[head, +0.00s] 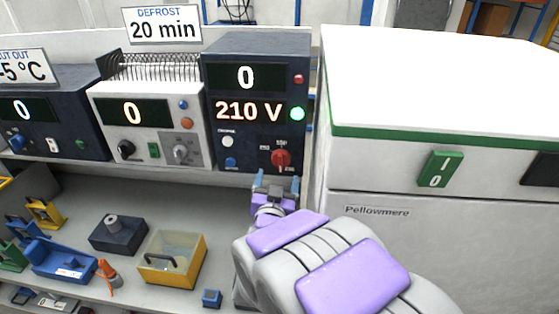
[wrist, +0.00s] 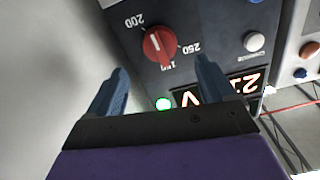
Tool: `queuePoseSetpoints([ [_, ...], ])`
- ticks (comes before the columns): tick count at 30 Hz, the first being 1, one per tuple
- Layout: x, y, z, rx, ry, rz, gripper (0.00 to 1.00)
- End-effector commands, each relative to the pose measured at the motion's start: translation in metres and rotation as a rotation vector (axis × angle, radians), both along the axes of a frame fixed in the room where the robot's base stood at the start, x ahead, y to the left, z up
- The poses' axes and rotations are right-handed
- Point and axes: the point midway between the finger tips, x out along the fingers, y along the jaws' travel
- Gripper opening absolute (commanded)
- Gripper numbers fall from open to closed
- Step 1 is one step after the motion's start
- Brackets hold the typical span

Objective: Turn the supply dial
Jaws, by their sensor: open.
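The red supply dial (head: 281,158) is on the lower right of the dark blue supply unit (head: 257,110). Its lit displays read 0 and 210 V, with a green lamp (head: 297,114) glowing. In the wrist view the red dial (wrist: 158,45) has a white mark and labels 200, 250 and 150 around it. My gripper (head: 274,182) is just below and in front of the dial in the head view. In the wrist view my gripper (wrist: 162,70) has its two blue fingers spread apart with nothing between them, and the dial lies ahead, beyond the fingertips, not gripped.
A white cabinet (head: 420,100) with a green switch (head: 440,169) stands close on the right. A white unit (head: 150,120) with a DEFROST 20 min sign (head: 162,25) stands left. A yellow box (head: 172,259) and a dark block (head: 118,234) are on the lower shelf.

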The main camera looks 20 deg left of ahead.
Motion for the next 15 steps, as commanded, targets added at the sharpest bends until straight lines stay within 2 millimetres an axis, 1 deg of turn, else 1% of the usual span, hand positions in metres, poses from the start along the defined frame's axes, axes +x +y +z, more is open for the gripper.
queuePoseSetpoints([
  [1, 0.011, 0.002, -0.001, 0.0, -0.001, -0.003, 0.84],
  [6, 0.041, 0.009, 0.0, 0.002, -0.002, -0.002, 0.84],
  [10, 0.058, 0.013, -0.001, -0.001, -0.001, -0.002, 0.84],
  [15, 0.07, 0.017, 0.001, 0.001, -0.004, -0.001, 0.84],
])
